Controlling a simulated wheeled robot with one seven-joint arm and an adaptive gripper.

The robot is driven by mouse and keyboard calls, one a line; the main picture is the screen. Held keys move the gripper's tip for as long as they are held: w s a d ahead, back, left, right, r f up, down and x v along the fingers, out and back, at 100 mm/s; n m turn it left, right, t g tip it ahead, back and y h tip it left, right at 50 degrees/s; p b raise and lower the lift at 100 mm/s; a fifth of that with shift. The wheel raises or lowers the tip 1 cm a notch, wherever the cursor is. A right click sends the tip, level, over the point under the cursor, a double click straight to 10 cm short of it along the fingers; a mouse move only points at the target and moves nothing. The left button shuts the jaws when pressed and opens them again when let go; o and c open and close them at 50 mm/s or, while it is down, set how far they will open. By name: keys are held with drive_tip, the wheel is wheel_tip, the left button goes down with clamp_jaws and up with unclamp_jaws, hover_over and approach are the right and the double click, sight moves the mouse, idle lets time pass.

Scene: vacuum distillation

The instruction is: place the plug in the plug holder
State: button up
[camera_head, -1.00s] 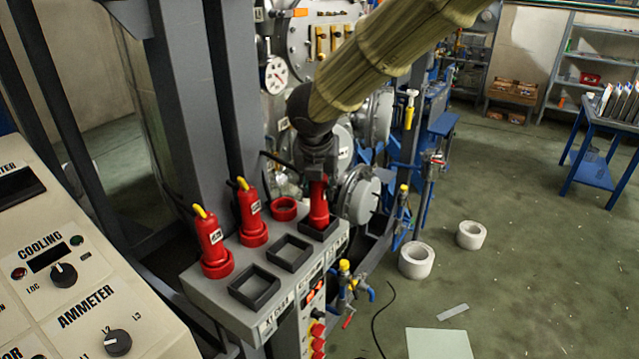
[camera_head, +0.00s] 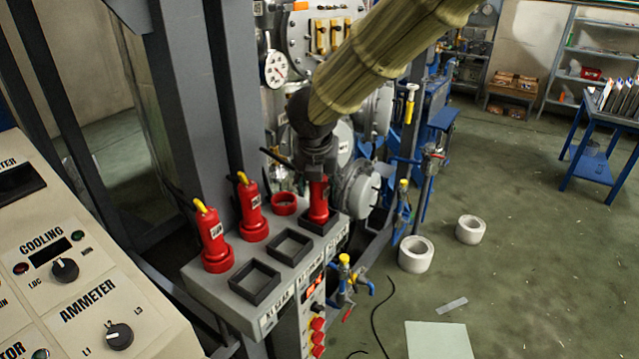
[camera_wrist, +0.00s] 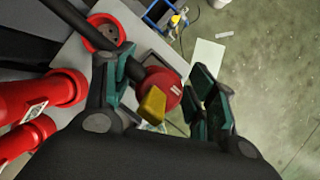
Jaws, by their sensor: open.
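The red plug (camera_head: 319,200) stands upright in the rightmost black square plug holder (camera_head: 320,227) on the grey panel. Its lower end is hidden by the holder's rim. My gripper (camera_head: 318,172) is right above it, around the plug's top. In the wrist view, the plug (camera_wrist: 166,86) with its yellow tip (camera_wrist: 152,105) shows between the two fingers of my gripper (camera_wrist: 162,66). The fingers are spread, with a clear gap on the right side. Contact on the left side cannot be told.
Two more red plugs (camera_head: 211,238) (camera_head: 252,212) with yellow tips stand in round sockets at left. A red round socket (camera_head: 284,206) is empty. Two square holders (camera_head: 290,248) (camera_head: 255,283) are empty. Pipes and valves (camera_head: 345,280) stand close on the right.

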drive_tip(key=b+v, duration=0.2)
drive_tip(key=v, duration=1)
drive_tip(key=shift+b, duration=0.3)
drive_tip(key=shift+r, duration=0.1)
